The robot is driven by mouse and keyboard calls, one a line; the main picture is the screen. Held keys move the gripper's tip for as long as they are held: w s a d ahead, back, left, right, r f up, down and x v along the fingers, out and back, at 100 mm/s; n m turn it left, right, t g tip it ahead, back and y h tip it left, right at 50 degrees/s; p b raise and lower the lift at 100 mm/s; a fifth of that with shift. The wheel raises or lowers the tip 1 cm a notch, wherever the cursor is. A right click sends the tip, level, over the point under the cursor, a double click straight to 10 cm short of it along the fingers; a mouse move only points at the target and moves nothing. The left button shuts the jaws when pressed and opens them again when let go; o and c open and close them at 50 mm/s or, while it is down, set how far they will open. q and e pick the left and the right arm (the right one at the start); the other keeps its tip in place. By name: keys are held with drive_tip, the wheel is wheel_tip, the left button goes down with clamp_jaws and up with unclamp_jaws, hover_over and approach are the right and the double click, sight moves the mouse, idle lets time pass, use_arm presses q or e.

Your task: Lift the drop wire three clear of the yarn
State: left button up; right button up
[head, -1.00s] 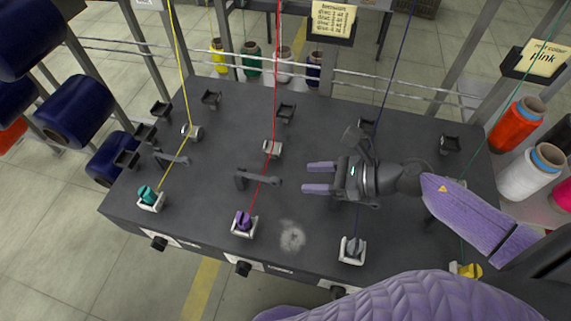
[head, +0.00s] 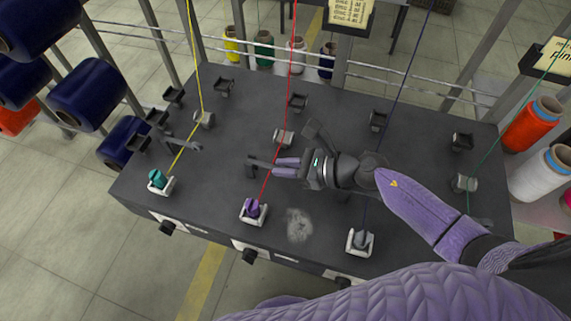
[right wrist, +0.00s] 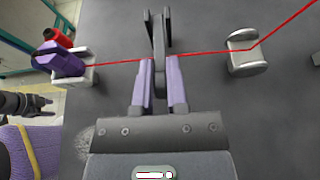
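The drop wire at the red yarn (head: 254,162) is a dark, narrow lever. In the right wrist view it (right wrist: 159,35) stands between the purple fingers. My right gripper (head: 287,167) points left over the table, and its fingertips (right wrist: 160,85) are closed in on the lever from both sides. The red yarn (head: 285,100) runs from the guide (head: 284,137) to the purple bobbin (head: 253,208); in the wrist view it (right wrist: 110,62) crosses at the fingers. Whether lever and yarn touch is hidden. A dark forked shape (right wrist: 30,104), probably my left gripper, shows at the wrist view's left edge.
The yellow yarn (head: 197,80) with its drop wire (head: 182,144) lies left. The navy yarn (head: 405,90) passes behind my right arm to the grey bobbin (head: 360,241). The green yarn (head: 545,75) is at right. Dark brackets stand along the table's (head: 225,120) back.

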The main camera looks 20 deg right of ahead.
clamp_jaws()
use_arm(q)
drive_tip(key=shift+a, duration=0.1)
drive_tip(key=shift+a, duration=0.3)
drive_tip(key=shift+d, duration=0.4)
drive_tip(key=shift+r, duration=0.1)
